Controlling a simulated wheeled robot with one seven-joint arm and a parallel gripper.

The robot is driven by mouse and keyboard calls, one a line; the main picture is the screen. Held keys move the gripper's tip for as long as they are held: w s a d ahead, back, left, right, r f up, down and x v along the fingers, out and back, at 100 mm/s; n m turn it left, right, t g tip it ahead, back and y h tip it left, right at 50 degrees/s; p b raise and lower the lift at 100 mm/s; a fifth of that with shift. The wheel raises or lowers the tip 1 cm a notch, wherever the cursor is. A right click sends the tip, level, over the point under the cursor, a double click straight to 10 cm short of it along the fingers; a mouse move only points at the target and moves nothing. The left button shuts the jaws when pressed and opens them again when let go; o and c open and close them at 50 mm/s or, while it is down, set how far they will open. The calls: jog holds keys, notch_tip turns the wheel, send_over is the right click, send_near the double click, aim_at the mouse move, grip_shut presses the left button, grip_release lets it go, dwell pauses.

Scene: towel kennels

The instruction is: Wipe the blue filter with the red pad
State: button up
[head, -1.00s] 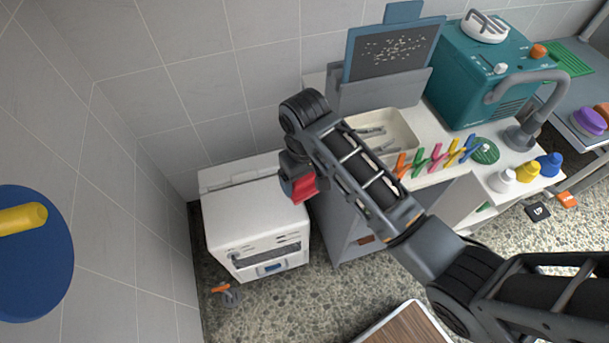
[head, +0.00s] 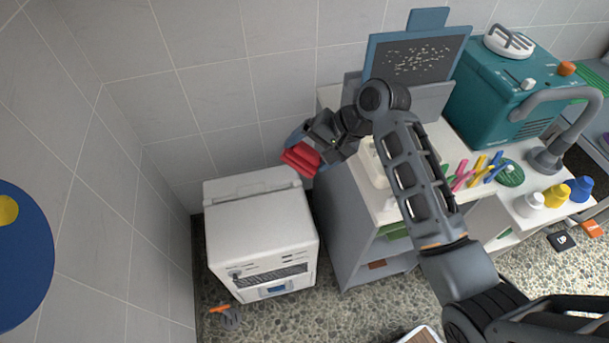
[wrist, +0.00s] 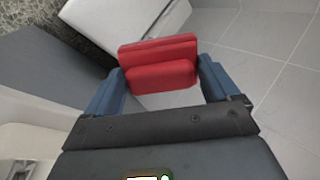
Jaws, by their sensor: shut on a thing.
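The blue filter (head: 374,52) stands upright in a grey holder (head: 431,103) at the back of the white counter. Its dark face is dotted with pale specks, and a blue tab rises from its top. My gripper (head: 307,148) is shut on the red pad (head: 299,159), above the white machine's back right corner and left of the filter, clear of both. The wrist view shows the red pad (wrist: 158,62) between the blue fingers of my gripper (wrist: 160,82). The filter is not in the wrist view.
A white boxy machine (head: 255,215) stands on the floor at left. My arm hides part of a pale tray (head: 374,165) on the counter. Coloured pegs (head: 480,168), a teal machine (head: 490,90) with a grey spout and several small bottles (head: 555,194) stand to the right.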

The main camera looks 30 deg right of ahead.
jog(key=s+d+r+m+t+h+b, duration=0.35)
jog(key=d+r+m+t+h, duration=0.2)
jog(key=d, duration=0.35)
jog(key=s+d+r+m+t+h+b, duration=0.3)
jog(key=s+d+r+m+t+h, duration=0.15)
jog(key=d+r+m+t, duration=0.35)
jog(key=w+d+f+n+g, duration=0.1)
jog(key=w+d, duration=0.1)
jog(key=w, duration=0.3)
jog(key=shift+w+f+n, duration=0.25)
jog(key=shift+w+n, duration=0.1)
